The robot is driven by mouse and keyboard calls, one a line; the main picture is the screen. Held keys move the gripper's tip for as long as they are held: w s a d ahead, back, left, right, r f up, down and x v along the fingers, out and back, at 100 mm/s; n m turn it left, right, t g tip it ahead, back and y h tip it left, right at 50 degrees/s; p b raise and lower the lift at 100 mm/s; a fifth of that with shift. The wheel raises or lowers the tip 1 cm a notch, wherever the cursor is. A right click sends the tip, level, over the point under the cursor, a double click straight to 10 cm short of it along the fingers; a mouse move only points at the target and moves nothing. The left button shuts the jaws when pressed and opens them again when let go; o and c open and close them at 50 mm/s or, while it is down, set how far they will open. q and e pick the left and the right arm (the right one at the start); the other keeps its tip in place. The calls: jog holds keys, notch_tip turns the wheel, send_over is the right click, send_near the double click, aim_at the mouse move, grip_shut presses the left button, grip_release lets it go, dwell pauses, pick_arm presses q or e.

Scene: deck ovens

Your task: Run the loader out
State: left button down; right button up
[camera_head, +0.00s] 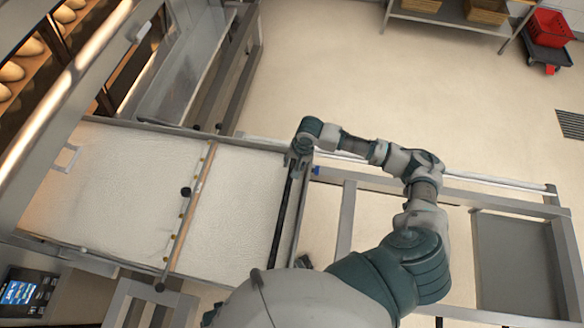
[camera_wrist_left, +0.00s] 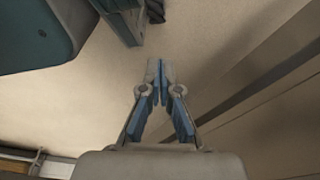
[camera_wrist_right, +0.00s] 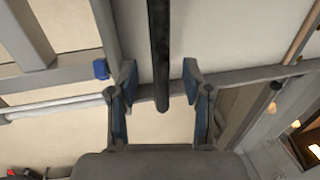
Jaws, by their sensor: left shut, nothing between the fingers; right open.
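The loader is a long metal frame with a white cloth bed (camera_head: 236,215); its left end lies at the oven mouth in the head view. A dark handle bar (camera_head: 281,225) crosses the bed's right end. It also shows in the right wrist view (camera_wrist_right: 158,40). My right gripper (camera_wrist_right: 159,78) is open, with the end part of the dark bar between its spread fingers, not clamped. In the head view the right wrist hangs over the bar's far end. My left gripper (camera_wrist_left: 157,72) is shut and empty above the floor; my body hides it in the head view.
The oven (camera_head: 70,95) with loaves inside stands at left. A wooden crossbar (camera_head: 190,210) with a dark knob spans the bed. The loader's open frame (camera_head: 347,220) runs right to a grey panel (camera_head: 512,265). Beyond it the floor is clear up to a shelf and red crate (camera_head: 550,27).

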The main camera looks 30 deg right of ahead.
jog(key=shift+w+a+f+b, duration=0.1)
jog(key=shift+a+f+b, duration=0.05)
jog(key=shift+f, duration=0.85)
jog(key=shift+w+a+f+b, duration=0.1)
jog(key=shift+a+f+b, duration=0.05)
jog(key=shift+f, duration=0.8)
pick_arm(q)
jog(key=shift+w+r, duration=0.75)
jog(key=shift+r, duration=0.05)
pick_arm(e)
grip_shut()
